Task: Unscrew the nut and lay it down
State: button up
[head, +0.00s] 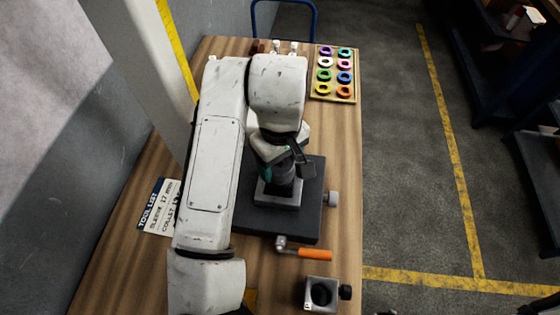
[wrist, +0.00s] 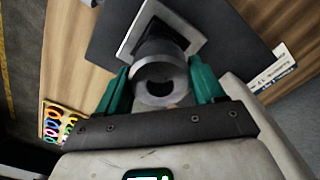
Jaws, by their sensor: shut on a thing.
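The nut (wrist: 158,70) is a round grey metal piece with a dark hole, seen from above in the wrist view. My gripper (wrist: 162,82) has its green fingers on either side of it and is shut on it. Behind the nut is a square, light grey block (wrist: 186,33) on a dark base plate (wrist: 112,40). In the head view my gripper (head: 279,180) points down over the block (head: 276,198). My arm hides the nut there. I cannot tell how the nut sits on its thread.
On the wooden bench (head: 140,265), a tray of coloured rings (head: 335,73) stands back right. A crank with an orange handle (head: 314,254) and a grey block with a round hole (head: 320,292) are at the front. A label card (head: 159,207) lies left.

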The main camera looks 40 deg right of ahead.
jog(key=shift+r, duration=0.1)
jog(key=shift+r, duration=2.45)
jog(key=shift+s+d, duration=0.1)
